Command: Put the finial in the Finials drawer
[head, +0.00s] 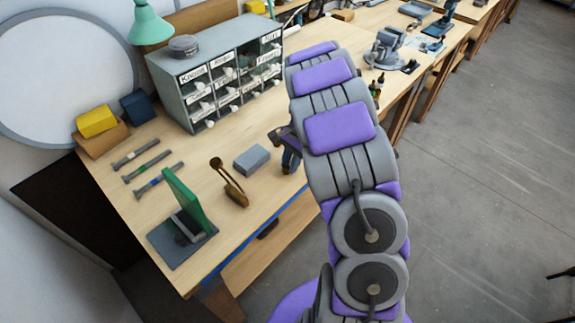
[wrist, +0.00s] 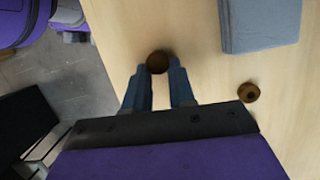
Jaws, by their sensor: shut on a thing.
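My gripper (wrist: 159,70) is shut on a small round dark-brown thing, which I take to be the finial (wrist: 157,61), between its two blue-grey fingertips in the wrist view. The table top shows below it; I cannot tell the gap. In the head view my gripper (head: 290,160) is at the table's front edge, partly behind my arm, and the finial cannot be made out there. The grey drawer cabinet (head: 160,85) stands at the back of the table. I cannot read which is Finials.
A grey-blue block (head: 252,159) lies left of my gripper. A brass piece (head: 234,193) and a green board on a dark base (head: 183,200) stand farther left. Another small brown round thing (wrist: 248,92) lies right of my fingers. Bare table separates block and cabinet.

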